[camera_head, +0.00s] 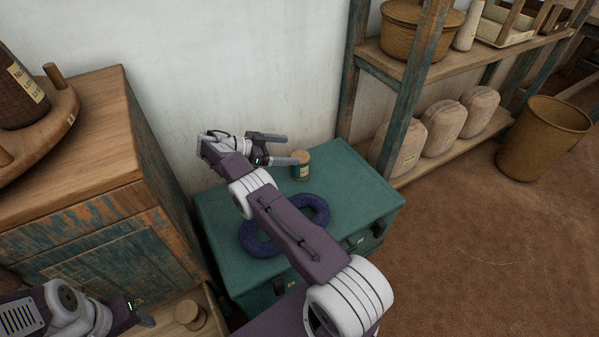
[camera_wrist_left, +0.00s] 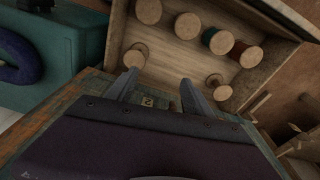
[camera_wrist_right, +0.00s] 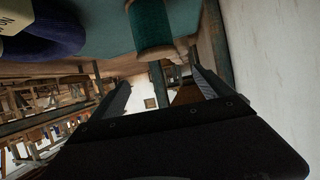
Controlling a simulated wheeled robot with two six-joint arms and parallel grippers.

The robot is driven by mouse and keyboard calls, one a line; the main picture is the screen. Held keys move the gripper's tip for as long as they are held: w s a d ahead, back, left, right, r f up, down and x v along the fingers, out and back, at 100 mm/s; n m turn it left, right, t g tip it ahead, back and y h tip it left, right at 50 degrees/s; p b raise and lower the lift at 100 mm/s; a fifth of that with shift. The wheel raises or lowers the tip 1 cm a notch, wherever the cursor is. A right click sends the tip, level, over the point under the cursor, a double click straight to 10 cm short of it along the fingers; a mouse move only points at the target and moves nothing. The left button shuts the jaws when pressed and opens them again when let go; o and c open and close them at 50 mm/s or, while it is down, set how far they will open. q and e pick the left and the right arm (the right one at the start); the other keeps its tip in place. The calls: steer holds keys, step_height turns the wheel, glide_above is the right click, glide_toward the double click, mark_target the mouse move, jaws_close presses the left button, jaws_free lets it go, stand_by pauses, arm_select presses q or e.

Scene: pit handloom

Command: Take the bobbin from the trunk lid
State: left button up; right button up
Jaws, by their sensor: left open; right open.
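The bobbin (camera_head: 301,168), wound in green with a pale wooden end, stands upright on the teal trunk lid (camera_head: 350,180) near the wall. It also shows in the right wrist view (camera_wrist_right: 150,25), above the fingertips and roughly between their lines. My right gripper (camera_head: 289,150) is open and empty, with one fingertip close beside the bobbin; I cannot tell whether they touch. My left gripper (camera_wrist_left: 160,82) is open and empty at the lower left, by an open wooden drawer (camera_wrist_left: 117,35) with several bobbins.
A dark blue ring (camera_head: 257,240) lies on the lid, partly behind my right forearm. A worn wooden cabinet (camera_head: 90,215) stands left of the trunk. A shelf (camera_head: 450,62) with baskets and sacks stands right.

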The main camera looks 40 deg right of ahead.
mark_target(308, 157)
steer(key=d+f, duration=0.1)
steer(key=f, duration=0.1)
steer(key=s+d+f, duration=0.1)
steer(key=d, duration=0.1)
steer(key=shift+s+d+f, duration=0.1)
steer(key=shift+d+f, duration=0.05)
steer(key=shift+f, duration=0.2)
steer(key=shift+d+f, duration=0.15)
steer(key=shift+d, duration=0.05)
steer(key=b+x, duration=0.1)
steer(key=x, duration=0.4)
steer(key=shift+a+f, duration=0.1)
steer(key=shift+f, duration=0.1)
steer(key=c, duration=1.6)
steer(key=shift+o, duration=0.2)
step_height(308, 157, up, 5)
steer(key=p, duration=0.3)
steer(key=shift+r, duration=0.1)
arm_select(q)
step_height(308, 157, up, 7)
steer(key=p, duration=0.5)
steer(key=shift+f, duration=0.2)
arm_select(e)
steer(key=s+r, duration=0.5)
steer(key=s, duration=0.6)
steer(key=shift+s+r, duration=0.15)
steer(key=shift+r, duration=0.25)
